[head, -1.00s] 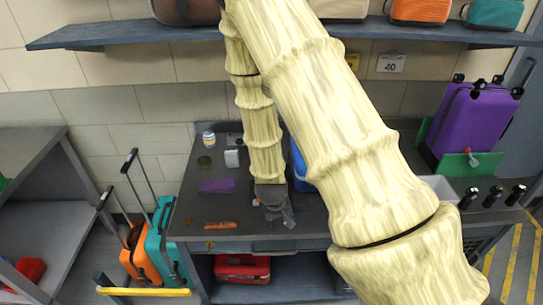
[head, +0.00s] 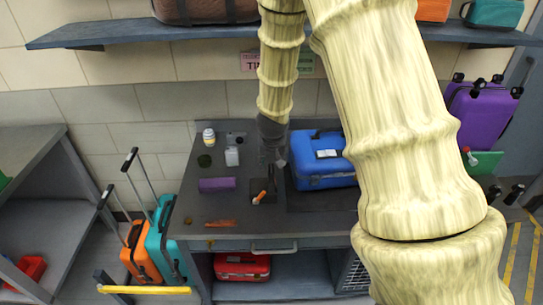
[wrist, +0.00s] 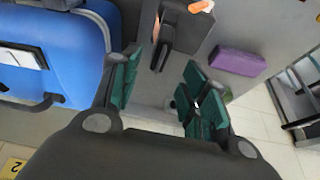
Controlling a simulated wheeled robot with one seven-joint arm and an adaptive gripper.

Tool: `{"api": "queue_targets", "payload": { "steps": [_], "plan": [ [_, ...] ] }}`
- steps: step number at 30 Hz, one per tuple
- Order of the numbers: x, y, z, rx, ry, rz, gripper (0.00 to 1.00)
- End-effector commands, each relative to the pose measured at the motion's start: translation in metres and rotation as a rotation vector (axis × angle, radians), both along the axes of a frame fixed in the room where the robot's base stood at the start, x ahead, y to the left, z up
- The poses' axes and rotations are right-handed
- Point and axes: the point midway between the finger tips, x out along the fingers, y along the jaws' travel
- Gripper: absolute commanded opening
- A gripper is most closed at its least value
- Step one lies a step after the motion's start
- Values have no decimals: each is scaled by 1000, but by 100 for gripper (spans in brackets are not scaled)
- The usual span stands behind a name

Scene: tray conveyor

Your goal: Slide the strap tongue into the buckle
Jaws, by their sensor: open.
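My gripper (head: 272,152) hangs over the middle of the grey bench, left of the blue suitcase. The wrist view shows its green-padded fingers (wrist: 163,85) apart, with no object held between them. A dark upright piece (wrist: 163,38) stands ahead of the fingers, apart from them; I cannot tell whether it is the buckle or the strap tongue. Beside it is an orange and white piece (wrist: 200,6), cut by the picture's edge. In the head view an orange-tipped piece (head: 259,197) lies on a dark plate (head: 271,187) below my gripper. Any slot is too small to make out.
The blue suitcase (head: 318,173) stands close right of my gripper. A purple block (head: 217,185), a white bottle (head: 232,156) and a jar (head: 208,137) are on the bench's left. An orange item (head: 220,224) lies near the front edge. A shelf (head: 120,38) runs above.

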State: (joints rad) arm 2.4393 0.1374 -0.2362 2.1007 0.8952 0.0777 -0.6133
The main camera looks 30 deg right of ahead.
Motion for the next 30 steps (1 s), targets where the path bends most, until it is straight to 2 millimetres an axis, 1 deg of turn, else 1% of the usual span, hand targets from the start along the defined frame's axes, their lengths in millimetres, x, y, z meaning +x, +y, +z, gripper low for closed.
{"api": "queue_targets", "payload": {
  "steps": [1,9,15,21,30],
  "plan": [
    [2,-1,-6,4,3,-1,45],
    [13,-8,-38,3,2,-1,45],
    [20,-12,-57,2,1,0,45],
    [23,-14,-67,1,1,0,45],
    [24,-14,-69,0,1,1,45]
  ]
}}
